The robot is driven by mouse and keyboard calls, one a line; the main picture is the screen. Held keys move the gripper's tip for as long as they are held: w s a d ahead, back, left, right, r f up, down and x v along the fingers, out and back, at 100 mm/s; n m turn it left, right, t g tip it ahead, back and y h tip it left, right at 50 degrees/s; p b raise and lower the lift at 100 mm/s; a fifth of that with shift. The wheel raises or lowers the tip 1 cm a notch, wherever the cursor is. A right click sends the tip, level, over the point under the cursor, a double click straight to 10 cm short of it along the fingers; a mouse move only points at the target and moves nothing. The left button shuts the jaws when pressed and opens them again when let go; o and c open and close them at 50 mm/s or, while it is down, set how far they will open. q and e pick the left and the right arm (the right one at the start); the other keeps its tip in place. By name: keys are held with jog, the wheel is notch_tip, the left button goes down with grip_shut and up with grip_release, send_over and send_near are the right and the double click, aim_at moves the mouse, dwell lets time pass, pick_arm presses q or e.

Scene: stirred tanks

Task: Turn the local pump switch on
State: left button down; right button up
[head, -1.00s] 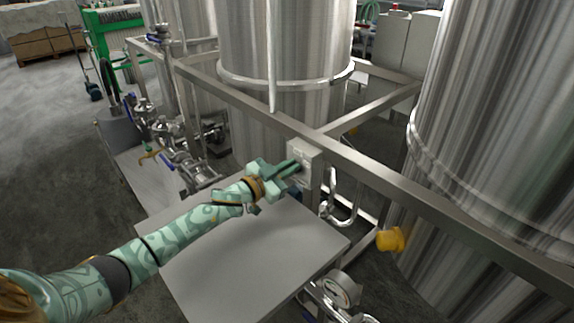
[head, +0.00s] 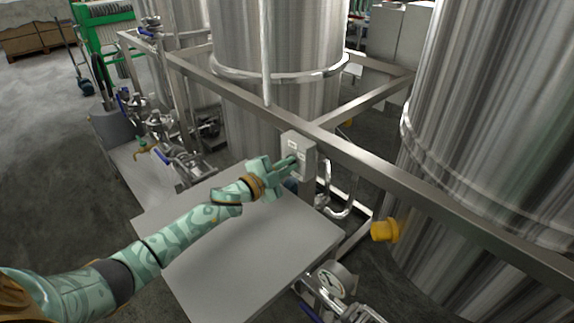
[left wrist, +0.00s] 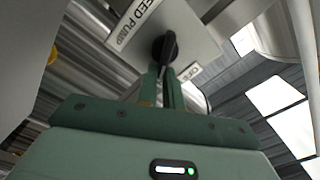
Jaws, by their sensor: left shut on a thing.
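The pump switch is a black rotary knob (left wrist: 165,46) on a light grey box, which carries a label reading "FEED PUMP" and a smaller, partly hidden label in the left wrist view. In the head view the switch box (head: 298,153) is fixed at the steel frame in front of the middle tank. My left gripper (head: 290,163) reaches the lower front of the box. In the left wrist view its two fingers (left wrist: 165,82) are shut on the knob. In the head view the gripper hides the knob. My right gripper is not in view.
A grey flat tabletop (head: 240,240) lies under my left forearm. A steel frame rail (head: 380,163) runs past the box. Large steel tanks (head: 490,130) stand behind and right. A yellow fitting (head: 385,230), a gauge (head: 332,283) and pipes are at lower right.

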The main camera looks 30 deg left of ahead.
pick_arm(q)
jog(key=shift+a+f, duration=0.25)
jog(key=shift+f, duration=0.15)
jog(key=c, duration=1.5)
grip_release()
jog(key=shift+c, duration=0.2)
jog(key=shift+a, duration=0.25)
jog(key=p+v, duration=0.3)
jog(key=v, duration=1.3)
jog(key=shift+s, duration=0.1)
